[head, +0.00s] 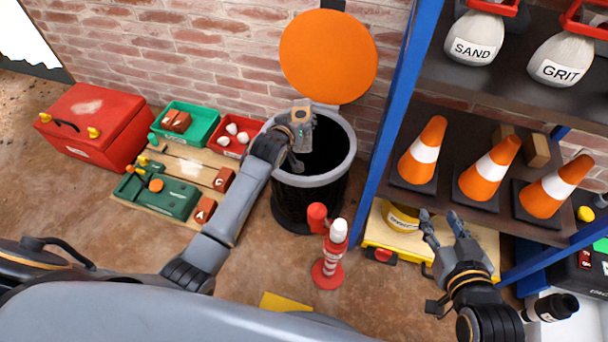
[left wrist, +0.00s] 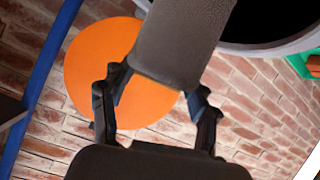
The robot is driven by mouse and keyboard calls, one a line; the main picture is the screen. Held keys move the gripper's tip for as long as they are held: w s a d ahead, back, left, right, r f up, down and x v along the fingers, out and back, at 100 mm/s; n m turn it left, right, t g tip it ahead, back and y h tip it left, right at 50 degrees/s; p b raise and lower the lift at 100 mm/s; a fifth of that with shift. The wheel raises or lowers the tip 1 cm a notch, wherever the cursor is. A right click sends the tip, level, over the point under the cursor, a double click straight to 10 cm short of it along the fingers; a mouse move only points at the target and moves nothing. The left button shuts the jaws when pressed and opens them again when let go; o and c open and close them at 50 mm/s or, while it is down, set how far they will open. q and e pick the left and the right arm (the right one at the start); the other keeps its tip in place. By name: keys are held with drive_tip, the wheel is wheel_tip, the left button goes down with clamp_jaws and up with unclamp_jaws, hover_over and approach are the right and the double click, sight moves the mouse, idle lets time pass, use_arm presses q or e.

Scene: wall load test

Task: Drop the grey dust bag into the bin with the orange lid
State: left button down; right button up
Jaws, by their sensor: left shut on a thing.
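The black bin (head: 305,205) with a grey rim stands against the brick wall. Its round orange lid (head: 328,57) is raised against the wall above the opening, and shows in the left wrist view (left wrist: 85,70). My left gripper (head: 294,150) is at the bin's left rear rim, shut on the grey dust bag (left wrist: 185,40). The bag (head: 301,132) is upright in the head view, with a tan patch on top, over or near the rim. The fingers partly hide it. My right gripper (head: 443,220) is open and empty in front of the shelf.
A blue-framed shelf (head: 392,110) with orange cones and weight bags stands right of the bin. A red and white post (head: 331,255) stands in front. Left are a red toolbox (head: 95,125), green tray (head: 190,122), red tray (head: 238,140) and wooden board (head: 190,165).

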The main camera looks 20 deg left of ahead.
use_arm(q)
drive_tip(key=shift+c, duration=2.1)
unclamp_jaws()
drive_tip(key=shift+r, duration=0.15)
drive_tip(key=shift+o, duration=0.7)
drive_tip(key=shift+f, duration=0.2)
drive_tip(key=v, duration=1.2)
drive_tip(key=shift+r, duration=0.1)
